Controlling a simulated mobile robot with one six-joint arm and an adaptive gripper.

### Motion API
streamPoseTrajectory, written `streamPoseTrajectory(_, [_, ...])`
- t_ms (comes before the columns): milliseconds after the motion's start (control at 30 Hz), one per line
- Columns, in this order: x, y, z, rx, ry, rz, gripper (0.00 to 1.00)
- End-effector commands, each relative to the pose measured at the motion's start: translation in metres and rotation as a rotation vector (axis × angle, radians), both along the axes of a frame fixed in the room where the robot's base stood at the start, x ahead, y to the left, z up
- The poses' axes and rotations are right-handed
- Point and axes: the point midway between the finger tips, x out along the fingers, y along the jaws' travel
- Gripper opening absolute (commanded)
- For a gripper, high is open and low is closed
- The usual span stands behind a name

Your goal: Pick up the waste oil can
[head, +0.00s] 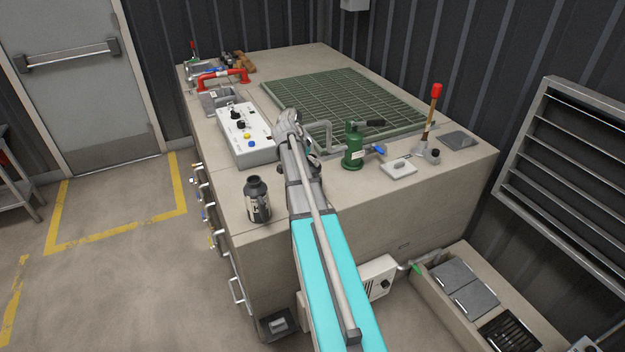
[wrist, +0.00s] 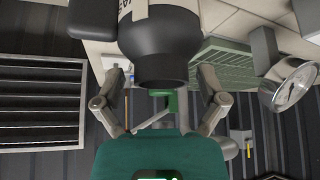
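The waste oil can (head: 257,203) is a dark, bottle-like can with a short neck and a light label. In the head view it appears upright on the near left corner of the bench, just left of my arm. In the wrist view, a dark neck and shoulder with a label, which look like the can (wrist: 158,45), fill the top centre, upside down and close. My gripper (wrist: 160,84) has its two grey fingers spread, one on each side, with gaps between them and the neck. The can's lower body is cut off there. The head view does not show the fingers clearly.
The bench (head: 430,185) carries a white control box (head: 246,150), a green grate (head: 340,100), a green hand pump (head: 354,150) and a red-handled lever (head: 434,110). A louvred panel (head: 570,150) is on the right wall. Open floor lies left of the bench.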

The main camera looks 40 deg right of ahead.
Motion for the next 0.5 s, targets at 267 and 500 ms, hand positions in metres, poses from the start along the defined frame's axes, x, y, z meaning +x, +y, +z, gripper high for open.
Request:
streamPoseTrajectory(267, [-0.0002,-0.0001,-0.0001,0.000,0.000,0.000,0.28])
streamPoseTrajectory(500, [-0.0004,-0.0006,0.0003,-0.001,0.001,-0.001,0.04])
